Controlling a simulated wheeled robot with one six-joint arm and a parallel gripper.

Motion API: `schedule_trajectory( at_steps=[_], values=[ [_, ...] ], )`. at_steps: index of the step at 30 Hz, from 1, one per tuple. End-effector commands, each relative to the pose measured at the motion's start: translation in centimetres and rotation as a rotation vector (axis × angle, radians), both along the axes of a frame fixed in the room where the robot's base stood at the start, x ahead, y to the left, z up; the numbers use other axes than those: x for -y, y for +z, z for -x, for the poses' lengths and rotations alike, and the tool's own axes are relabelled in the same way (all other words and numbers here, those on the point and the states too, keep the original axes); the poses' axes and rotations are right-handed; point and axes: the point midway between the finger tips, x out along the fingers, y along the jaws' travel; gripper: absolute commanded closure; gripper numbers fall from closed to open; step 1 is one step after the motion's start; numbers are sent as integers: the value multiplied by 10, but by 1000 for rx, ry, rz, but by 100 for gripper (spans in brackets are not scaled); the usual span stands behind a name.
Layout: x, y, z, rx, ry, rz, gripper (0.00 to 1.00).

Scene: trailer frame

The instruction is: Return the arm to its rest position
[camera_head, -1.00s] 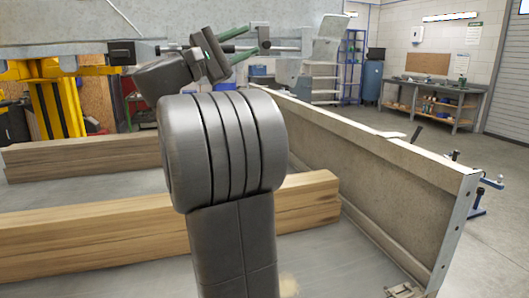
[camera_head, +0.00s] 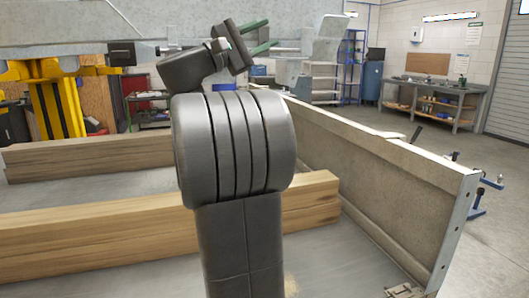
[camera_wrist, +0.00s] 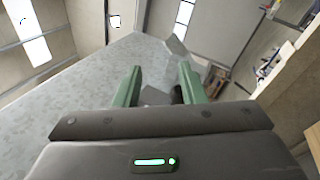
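My gripper (camera_head: 262,40) is at the upper middle of the head view, beyond my dark arm links, with its two green fingers pointing right and slightly up. In the wrist view my gripper (camera_wrist: 158,88) shows both green fingers spread well apart. Nothing is between the fingertips, so it is open and empty. The grey metal trailer frame (camera_head: 60,30) runs across the top of the head view behind the gripper. A rod with dark fittings lies along its lower edge, partly hidden by my wrist.
Wooden beams (camera_head: 90,240) lie across the grey bed below my arm. A tan side wall (camera_head: 400,180) bounds the bed at the right. A yellow stand (camera_head: 55,105) is at the left. A workbench (camera_head: 435,100) stands at the back right, with open floor before it.

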Motion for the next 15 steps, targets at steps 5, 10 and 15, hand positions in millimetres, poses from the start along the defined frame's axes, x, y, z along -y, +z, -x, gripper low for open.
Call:
schedule_trajectory(
  at_steps=[5, 10, 15],
  values=[
    [16, 18, -6, -59, 1, 20, 63],
    [16, 27, -6, -177, 1, 57, 63],
    [16, 35, -6, -286, 1, 94, 63]
  ],
)
